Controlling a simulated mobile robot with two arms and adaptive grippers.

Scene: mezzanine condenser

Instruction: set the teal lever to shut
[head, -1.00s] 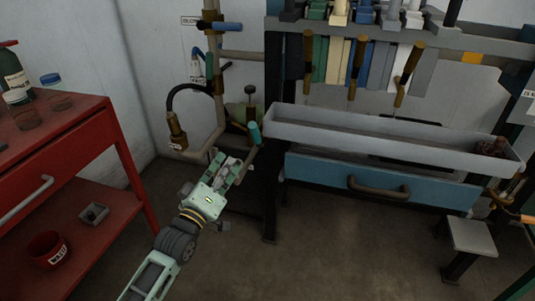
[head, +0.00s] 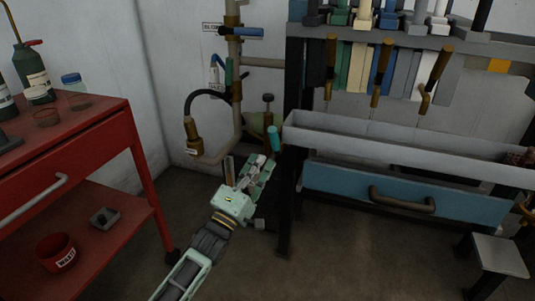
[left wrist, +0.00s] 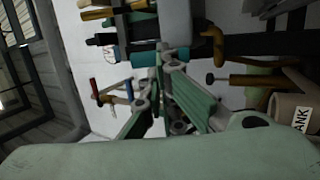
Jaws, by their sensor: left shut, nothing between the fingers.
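The teal lever's round grip (head: 274,138) stands near the left end of the long grey trough, in front of the wall piping. In the left wrist view a teal cylinder (left wrist: 145,58) lies across the picture just beyond the fingers. My left gripper (head: 266,163) is shut and empty, its fingertips just below the teal grip. In the left wrist view its fingertips (left wrist: 165,58) overlap the right end of the teal cylinder; I cannot tell whether they touch. The lever's lower part is hidden behind the gripper. My right gripper is not in view.
The grey trough (head: 400,148) and blue drawer (head: 345,185) are close to the right of the gripper. A pipe with a black hose (head: 205,93) is behind. A red cart (head: 75,130) with bottles stands left. The floor between has free room.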

